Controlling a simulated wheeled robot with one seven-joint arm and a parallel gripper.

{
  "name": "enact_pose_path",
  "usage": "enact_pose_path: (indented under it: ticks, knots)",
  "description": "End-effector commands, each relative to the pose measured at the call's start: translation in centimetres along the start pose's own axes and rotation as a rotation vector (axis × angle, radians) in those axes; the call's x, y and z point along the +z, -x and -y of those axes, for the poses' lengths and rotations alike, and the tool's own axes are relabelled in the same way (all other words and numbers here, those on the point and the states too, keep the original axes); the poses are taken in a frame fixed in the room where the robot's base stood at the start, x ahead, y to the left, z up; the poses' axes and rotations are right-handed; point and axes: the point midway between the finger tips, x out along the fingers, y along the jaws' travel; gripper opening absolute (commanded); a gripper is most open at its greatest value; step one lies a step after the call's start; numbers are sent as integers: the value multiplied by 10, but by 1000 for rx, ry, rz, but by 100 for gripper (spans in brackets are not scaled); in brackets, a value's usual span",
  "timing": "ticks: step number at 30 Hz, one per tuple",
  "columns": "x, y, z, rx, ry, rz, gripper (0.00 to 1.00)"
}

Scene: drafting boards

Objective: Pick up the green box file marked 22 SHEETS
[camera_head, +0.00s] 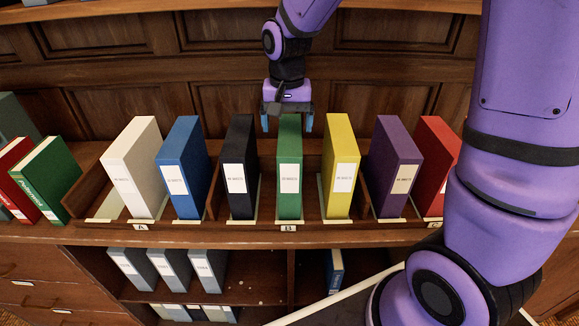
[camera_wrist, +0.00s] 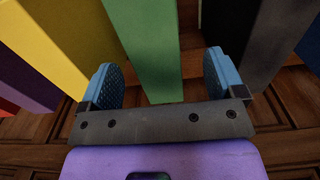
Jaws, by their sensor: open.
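The green box file (camera_head: 289,178) stands upright in the middle slot of the wooden rack, with a white label on its front that is too small to read surely. My gripper (camera_head: 287,120) is above and behind its top, with blue fingers apart. In the wrist view the green box file (camera_wrist: 145,50) shows between and beyond the two open fingers of my gripper (camera_wrist: 168,78). The right finger has a gap to the file; whether the left finger touches it I cannot tell. Nothing is held.
A black box file (camera_head: 240,170) stands to the left and a yellow one (camera_head: 339,170) to the right, close by. Blue (camera_head: 184,170), white (camera_head: 135,170), purple (camera_head: 393,170) and red (camera_head: 432,165) files share the rack. A panelled wall (camera_head: 205,60) rises behind.

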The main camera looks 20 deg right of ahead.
Motion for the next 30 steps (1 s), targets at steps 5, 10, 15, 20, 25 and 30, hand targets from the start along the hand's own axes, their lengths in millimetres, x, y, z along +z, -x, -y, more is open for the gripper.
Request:
enact_pose_path:
  ticks: [5, 10, 15, 20, 25, 30]
  knots:
    - [0, -12, -1, 0, 0, 0, 88]
    - [-3, -29, -4, 2, -1, 2, 88]
    - [-5, -53, -6, 1, 1, 2, 88]
    - [-5, -63, -6, -1, 0, -1, 88]
    - [-5, -63, -6, -1, 0, -2, 88]
    - [-5, -63, -6, -1, 0, -2, 61]
